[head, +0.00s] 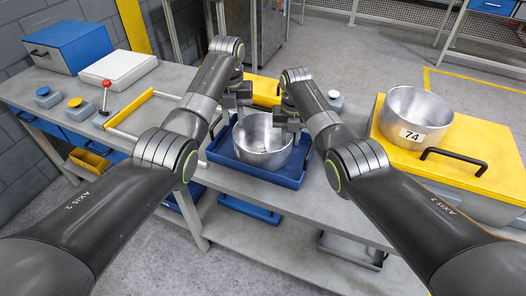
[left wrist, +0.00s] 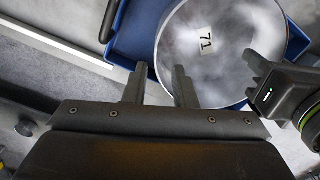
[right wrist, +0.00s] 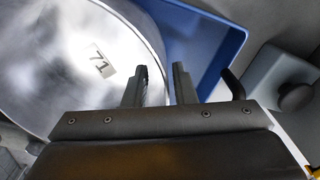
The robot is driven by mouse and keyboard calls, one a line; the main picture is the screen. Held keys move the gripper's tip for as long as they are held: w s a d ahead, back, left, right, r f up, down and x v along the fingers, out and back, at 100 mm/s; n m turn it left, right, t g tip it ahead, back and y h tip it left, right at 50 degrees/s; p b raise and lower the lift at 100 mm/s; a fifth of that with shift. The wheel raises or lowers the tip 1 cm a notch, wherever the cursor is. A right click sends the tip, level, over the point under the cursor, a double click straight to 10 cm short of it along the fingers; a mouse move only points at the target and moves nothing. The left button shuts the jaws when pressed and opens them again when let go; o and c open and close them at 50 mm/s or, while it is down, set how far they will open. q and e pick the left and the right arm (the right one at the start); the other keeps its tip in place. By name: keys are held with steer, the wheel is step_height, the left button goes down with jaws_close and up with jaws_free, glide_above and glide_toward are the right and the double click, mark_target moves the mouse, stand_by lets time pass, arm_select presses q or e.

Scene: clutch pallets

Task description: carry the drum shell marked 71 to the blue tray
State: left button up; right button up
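The drum shell marked 71 (head: 263,140) is a silver metal bowl. It sits upright in the blue tray (head: 283,180) on the grey bench. Its 71 label shows on the inside in the left wrist view (left wrist: 205,41) and the right wrist view (right wrist: 103,62). My left gripper (head: 240,112) is at the shell's left rim and my right gripper (head: 290,131) is at its right rim. Both have a gap between their fingers, with the rim appearing to run between them. I cannot tell whether any finger touches the wall.
Another silver shell marked 74 (head: 416,112) stands on a yellow-topped pallet (head: 490,160) with a black handle at the right. A yellow-handled frame (head: 130,108), a red-knobbed lever (head: 106,95), button boxes and a blue box (head: 68,45) are at the left.

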arm_select(q)
step_height(320, 180, up, 4)
steer(key=shift+r, duration=0.1)
arm_select(e)
step_height(320, 180, up, 12)
stand_by(0.5)
stand_by(0.3)
